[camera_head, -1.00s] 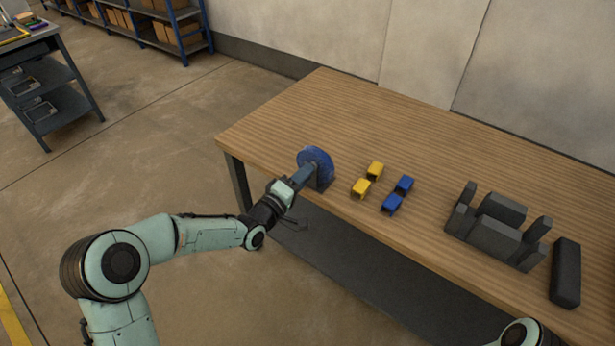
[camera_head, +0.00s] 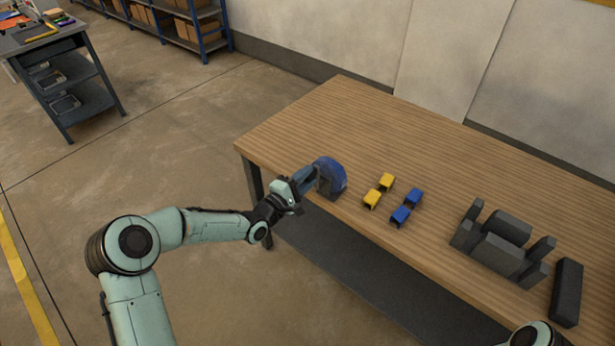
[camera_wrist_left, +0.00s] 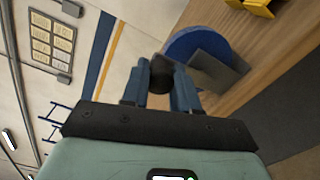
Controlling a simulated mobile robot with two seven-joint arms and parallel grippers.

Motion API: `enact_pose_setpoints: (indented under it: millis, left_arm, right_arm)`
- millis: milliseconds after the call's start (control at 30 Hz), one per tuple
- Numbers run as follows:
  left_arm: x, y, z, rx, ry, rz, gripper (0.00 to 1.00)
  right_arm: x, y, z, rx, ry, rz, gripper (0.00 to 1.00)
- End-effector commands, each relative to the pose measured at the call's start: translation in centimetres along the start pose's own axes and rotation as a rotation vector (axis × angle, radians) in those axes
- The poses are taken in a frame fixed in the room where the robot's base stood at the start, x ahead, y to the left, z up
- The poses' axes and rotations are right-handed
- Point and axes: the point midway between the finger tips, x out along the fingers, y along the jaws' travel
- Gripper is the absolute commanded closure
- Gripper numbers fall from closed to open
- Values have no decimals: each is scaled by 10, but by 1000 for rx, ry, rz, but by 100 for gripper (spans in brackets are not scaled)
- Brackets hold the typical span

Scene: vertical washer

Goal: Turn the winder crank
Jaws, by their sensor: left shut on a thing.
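The winder is a blue disc (camera_head: 331,170) on a dark grey bracket (camera_head: 327,188) at the table's front left edge. In the left wrist view the blue disc (camera_wrist_left: 205,42) and the grey bracket (camera_wrist_left: 219,74) lie just beyond the fingertips. My left gripper (camera_head: 308,178) reaches in from the left, in front of the disc. In the left wrist view its two blue fingers (camera_wrist_left: 163,82) are shut on a dark round crank knob (camera_wrist_left: 160,70). The crank arm is mostly hidden. My right gripper is not in view.
Yellow blocks (camera_head: 387,181) and blue blocks (camera_head: 401,215) lie right of the winder on the wooden table (camera_head: 300,125). A dark grey fixture (camera_head: 493,240) and a dark bar (camera_head: 566,292) are farther right. The table behind the winder is clear.

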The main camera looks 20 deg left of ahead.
Motion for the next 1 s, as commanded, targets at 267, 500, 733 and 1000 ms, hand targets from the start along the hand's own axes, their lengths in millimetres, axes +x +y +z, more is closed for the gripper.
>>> enact_pose_setpoints:
  millis: [267,500,733,1000]
  left_arm:
    - [0,0,-1,-4,2,2,100]
    - [0,0,-1,-3,2,1,46]
    - [0,0,-1,-2,1,0,46]
    - [-32,-1,-2,0,4,-3,46]
  right_arm:
    - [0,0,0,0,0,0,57]
    - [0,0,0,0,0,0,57]
    - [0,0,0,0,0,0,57]
    - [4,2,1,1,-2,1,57]
